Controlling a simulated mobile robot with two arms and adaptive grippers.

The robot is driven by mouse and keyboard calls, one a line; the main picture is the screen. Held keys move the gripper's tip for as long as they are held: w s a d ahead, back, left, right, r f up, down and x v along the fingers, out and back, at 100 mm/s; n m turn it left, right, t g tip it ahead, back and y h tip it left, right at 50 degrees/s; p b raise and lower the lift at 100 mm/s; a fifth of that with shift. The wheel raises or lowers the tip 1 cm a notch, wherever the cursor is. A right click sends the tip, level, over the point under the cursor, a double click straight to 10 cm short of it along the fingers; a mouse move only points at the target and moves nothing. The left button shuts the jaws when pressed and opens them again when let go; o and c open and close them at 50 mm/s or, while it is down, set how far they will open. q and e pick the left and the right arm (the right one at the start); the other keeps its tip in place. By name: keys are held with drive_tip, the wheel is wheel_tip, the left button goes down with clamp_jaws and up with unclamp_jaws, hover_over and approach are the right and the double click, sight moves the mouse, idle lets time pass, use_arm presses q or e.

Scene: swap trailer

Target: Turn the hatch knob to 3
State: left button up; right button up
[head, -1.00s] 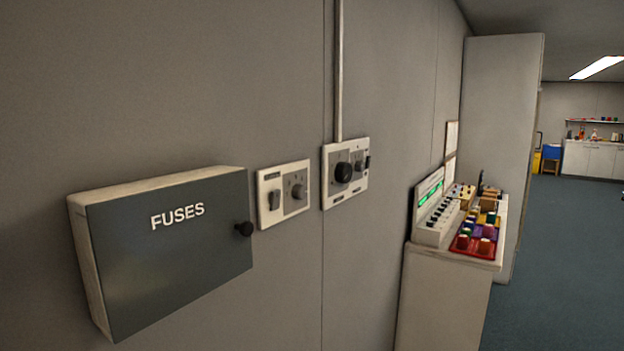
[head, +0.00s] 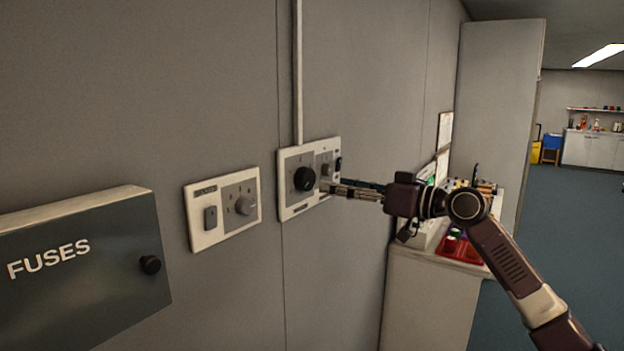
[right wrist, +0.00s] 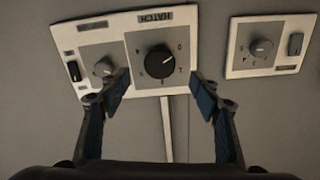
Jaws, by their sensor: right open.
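The black round hatch knob (head: 304,179) is on a white wall panel (head: 292,211). In the right wrist view the panel is upside down, with a HATCH label (right wrist: 154,16) beside the knob (right wrist: 160,62) and small marks around it. I cannot tell which mark the knob points to. My right gripper (head: 326,188) reaches in from the right, its fingertips just right of the knob. In the right wrist view the gripper (right wrist: 163,93) is open and empty, its blue fingertips spread at either side below the knob, with no contact visible. My left gripper is out of view.
The same panel has a smaller grey knob (right wrist: 104,67) and a black switch (right wrist: 73,71). A second panel with a grey knob (head: 243,206) and the FUSES box (head: 80,265) are to the left. A cabinet (head: 430,305) with coloured items stands behind my arm.

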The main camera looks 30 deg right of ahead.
sight(310, 180)
drive_tip(key=p+x, duration=0.1)
drive_tip(key=x, duration=0.1)
drive_tip(key=p+x, duration=0.1)
drive_tip(key=x, duration=0.1)
drive_tip(key=p+x, duration=0.2)
drive_tip(key=shift+w+a+r, duration=0.1)
drive_tip(key=shift+w+r, duration=0.15)
drive_tip(key=shift+w, duration=0.1)
drive_tip(key=shift+w+a+f, duration=0.2)
drive_tip(key=shift+w, duration=0.3)
drive_tip(key=c, duration=1.2)
